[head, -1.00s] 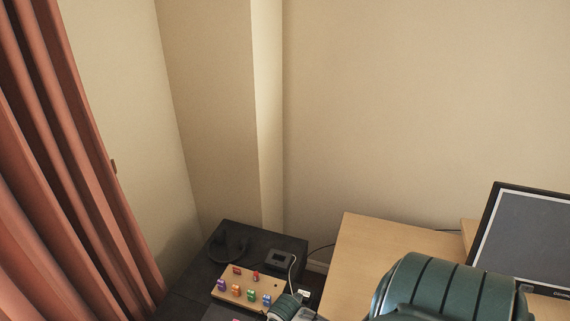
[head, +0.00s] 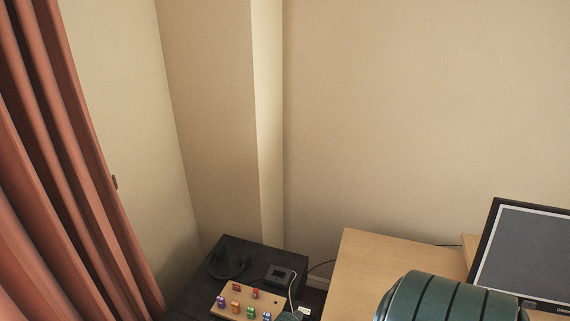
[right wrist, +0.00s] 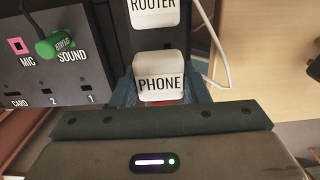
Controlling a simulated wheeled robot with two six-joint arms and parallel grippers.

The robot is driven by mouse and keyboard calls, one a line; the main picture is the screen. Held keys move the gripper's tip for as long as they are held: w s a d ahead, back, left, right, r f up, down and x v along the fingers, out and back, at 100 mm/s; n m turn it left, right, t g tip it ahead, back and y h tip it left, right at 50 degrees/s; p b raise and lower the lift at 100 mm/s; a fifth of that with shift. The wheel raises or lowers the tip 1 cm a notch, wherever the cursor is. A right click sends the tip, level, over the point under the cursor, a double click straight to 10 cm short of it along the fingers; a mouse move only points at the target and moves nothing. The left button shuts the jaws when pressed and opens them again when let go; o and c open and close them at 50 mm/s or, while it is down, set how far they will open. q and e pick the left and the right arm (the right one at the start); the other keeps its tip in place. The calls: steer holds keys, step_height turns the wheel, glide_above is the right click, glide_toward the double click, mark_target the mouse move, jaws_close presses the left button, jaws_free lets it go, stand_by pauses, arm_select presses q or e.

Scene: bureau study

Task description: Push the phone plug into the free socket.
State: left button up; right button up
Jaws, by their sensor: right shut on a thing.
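The phone plug (right wrist: 160,72) is a white block labelled PHONE in the right wrist view. My right gripper (right wrist: 160,90) is shut on it, with a finger on each side. A white plug labelled ROUTER (right wrist: 154,10) is just beyond it, on a dark strip (right wrist: 118,42). The phone plug hides what is under it, so I cannot tell a free socket or whether the plug is seated. My left gripper is not in view.
A dark panel (right wrist: 60,84) with a green SOUND plug (right wrist: 55,48) and a pink MIC socket (right wrist: 18,45) is close on the left. A white cable (right wrist: 212,50) runs on the right. A wooden desk (head: 365,270) with a monitor (head: 525,255) stands right of the dark cabinet (head: 232,268).

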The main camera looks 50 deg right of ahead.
steer(key=shift+f, duration=0.35)
stand_by(0.9)
steer(key=shift+f+b, duration=0.45)
steer(key=shift+f, duration=0.3)
stand_by(0.7)
steer(key=o, duration=1)
steer(key=shift+r, duration=0.1)
step_height(320, 180, up, 11)
steer(key=shift+f+b, duration=0.2)
steer(key=shift+b, duration=0.7)
